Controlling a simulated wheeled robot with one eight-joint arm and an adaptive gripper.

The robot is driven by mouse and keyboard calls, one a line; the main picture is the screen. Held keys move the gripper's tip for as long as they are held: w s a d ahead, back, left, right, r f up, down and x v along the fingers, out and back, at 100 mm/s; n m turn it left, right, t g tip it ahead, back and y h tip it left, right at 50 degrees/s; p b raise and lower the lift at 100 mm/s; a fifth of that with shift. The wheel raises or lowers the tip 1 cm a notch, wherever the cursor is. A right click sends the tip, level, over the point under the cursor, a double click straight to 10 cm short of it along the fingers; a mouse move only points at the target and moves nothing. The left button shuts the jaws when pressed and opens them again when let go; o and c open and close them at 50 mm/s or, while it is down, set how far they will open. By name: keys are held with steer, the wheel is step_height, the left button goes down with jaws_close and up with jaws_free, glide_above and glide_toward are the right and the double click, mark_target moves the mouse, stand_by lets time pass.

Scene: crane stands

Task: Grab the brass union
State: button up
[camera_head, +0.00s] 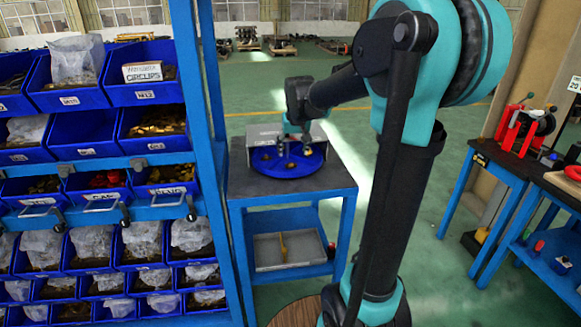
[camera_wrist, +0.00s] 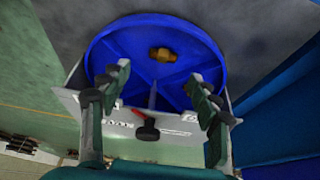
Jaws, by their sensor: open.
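The brass union (camera_wrist: 161,54) is a small golden fitting with a hex middle. In the wrist view it lies on the blue round tray (camera_wrist: 128,36), whose floor has raised dividers. The tray also shows in the head view (camera_head: 258,168), on top of the cart. My gripper (camera_wrist: 161,88) is open, with one finger on each side of the tray picture and nothing between them. The union appears beyond the fingertips, near the middle of the gap. In the head view my gripper (camera_head: 295,152) points down over the tray. Another small brownish piece (camera_wrist: 191,84) shows partly behind the right finger.
A grey box with a label (camera_head: 262,135) stands behind the tray on the dark cart top (camera_head: 335,175). A blue rack of bins (camera_head: 213,110) rises close to the left. A workbench with a red tool (camera_head: 524,128) is at right. Open floor lies behind the cart.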

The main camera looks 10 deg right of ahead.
mark_target(291, 163)
steer(key=shift+a+x, duration=0.2)
steer(key=shift+x, duration=3.05)
steer(key=shift+c, duration=0.2)
steer(key=c, duration=1.2)
